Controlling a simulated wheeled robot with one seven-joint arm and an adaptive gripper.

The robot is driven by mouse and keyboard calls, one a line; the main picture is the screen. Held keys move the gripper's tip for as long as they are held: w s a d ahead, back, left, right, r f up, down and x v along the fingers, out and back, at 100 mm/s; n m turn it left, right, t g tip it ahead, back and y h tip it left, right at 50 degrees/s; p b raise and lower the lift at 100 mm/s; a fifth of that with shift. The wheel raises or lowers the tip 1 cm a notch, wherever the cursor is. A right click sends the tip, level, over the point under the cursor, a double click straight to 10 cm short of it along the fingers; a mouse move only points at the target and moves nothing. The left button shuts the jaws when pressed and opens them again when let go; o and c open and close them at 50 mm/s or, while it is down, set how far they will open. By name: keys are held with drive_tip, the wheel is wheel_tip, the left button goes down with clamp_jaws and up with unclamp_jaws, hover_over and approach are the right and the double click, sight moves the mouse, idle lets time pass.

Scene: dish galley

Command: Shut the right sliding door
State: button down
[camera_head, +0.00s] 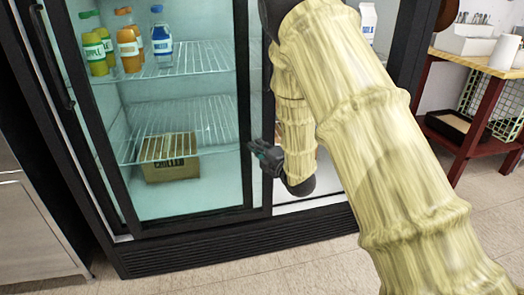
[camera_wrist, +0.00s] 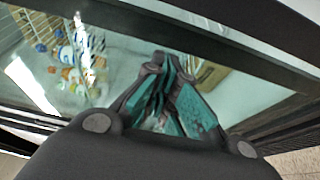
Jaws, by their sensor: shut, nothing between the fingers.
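A black-framed glass-front cooler fills the left and middle of the head view. The right sliding door (camera_head: 244,90) appears slid left, its dark upright frame near the cooler's middle. The right part of the opening looks uncovered, though my arm hides much of it. My gripper (camera_head: 258,153) is shut and empty, beside that upright frame at about mid-lower height; I cannot tell whether it touches. In the wrist view, the teal fingers of my gripper (camera_wrist: 168,70) are together in front of glass, close to a dark frame bar (camera_wrist: 215,45).
Bottles (camera_head: 128,48) stand on the upper wire shelf, and a cardboard box (camera_head: 170,160) sits low inside. A white carton (camera_head: 367,22) shows at the right. A red-legged wooden table (camera_head: 478,95) stands right of the cooler. The tiled floor in front is clear.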

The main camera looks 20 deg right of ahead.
sight(254, 133)
drive_tip(key=x, duration=0.6)
drive_tip(key=shift+f+b, duration=0.1)
drive_tip(key=shift+b, duration=0.25)
drive_tip(key=d, duration=0.2)
drive_tip(key=shift+w+d, duration=0.15)
drive_tip(key=shift+d, duration=0.2)
drive_tip(key=shift+d+b, duration=0.3)
drive_tip(key=shift+d, duration=0.3)
